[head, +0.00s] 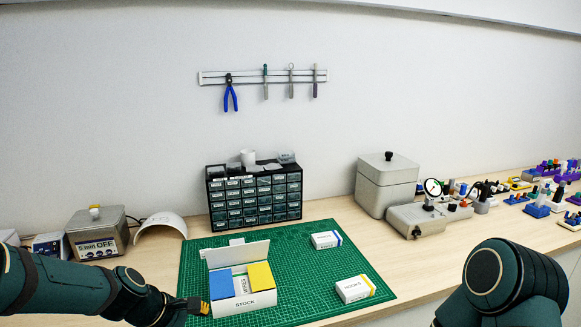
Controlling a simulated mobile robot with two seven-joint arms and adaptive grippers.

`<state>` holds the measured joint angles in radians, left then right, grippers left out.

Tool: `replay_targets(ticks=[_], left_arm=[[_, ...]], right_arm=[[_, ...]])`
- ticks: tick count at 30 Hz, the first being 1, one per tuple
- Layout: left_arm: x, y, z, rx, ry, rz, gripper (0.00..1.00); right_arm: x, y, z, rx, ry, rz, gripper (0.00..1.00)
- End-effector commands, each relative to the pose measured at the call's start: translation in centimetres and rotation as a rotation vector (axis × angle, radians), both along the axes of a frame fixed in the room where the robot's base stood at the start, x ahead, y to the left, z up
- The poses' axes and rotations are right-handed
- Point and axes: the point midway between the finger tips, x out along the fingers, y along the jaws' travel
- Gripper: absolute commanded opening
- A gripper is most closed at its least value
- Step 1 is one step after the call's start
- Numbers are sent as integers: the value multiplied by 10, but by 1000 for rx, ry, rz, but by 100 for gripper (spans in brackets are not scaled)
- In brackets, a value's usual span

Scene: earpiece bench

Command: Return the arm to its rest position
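My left arm (95,291) comes in from the lower left, low over the bench. Its gripper (201,307) shows only in small part at the front left corner of the white STOCK box (245,302); I cannot tell whether it touches the box or whether its fingers are open. My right arm (510,285) stands bent at the lower right, and its gripper is out of view. The STOCK box has its lid (237,254) up and holds a blue box (222,286) and a yellow box (260,274) side by side.
The green mat (300,265) carries two small white boxes, one blue-striped (325,240), one yellow-striped (355,289). Behind are a drawer cabinet (254,197) and a grey case (387,185). An ultrasonic cleaner (97,233) stands left. Small tools crowd the right; the mat's middle is clear.

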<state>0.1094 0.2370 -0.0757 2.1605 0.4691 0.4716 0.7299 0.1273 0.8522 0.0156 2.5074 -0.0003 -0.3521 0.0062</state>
Motion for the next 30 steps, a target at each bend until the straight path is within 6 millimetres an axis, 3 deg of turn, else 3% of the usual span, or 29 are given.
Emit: replay_targets(ticks=[1, 6, 9, 12, 15, 19, 30], left_arm=[[-9, -8, -31, 55, 9, -73, 54], [-47, -33, -128, 248, -32, -411, 54], [-77, -51, -174, 324, -83, -633, 54], [-107, -70, -206, 365, -148, -830, 54], [-130, -85, -225, 382, -211, -976, 54], [-147, -97, -236, 389, -268, -1080, 54], [-151, -100, -238, 391, -289, -1110, 54]], right_arm=[[-1, 0, 0, 0, 1, 0, 100], [-1, 0, 0, 0, 1, 0, 100], [-1, 0, 0, 0, 1, 0, 100], [-1, 0, 0, 0, 1, 0, 100], [-1, 0, 1, 0, 1, 0, 100], [-1, 0, 1, 0, 1, 0, 100], [-1, 0, 1, 0, 1, 0, 100]])
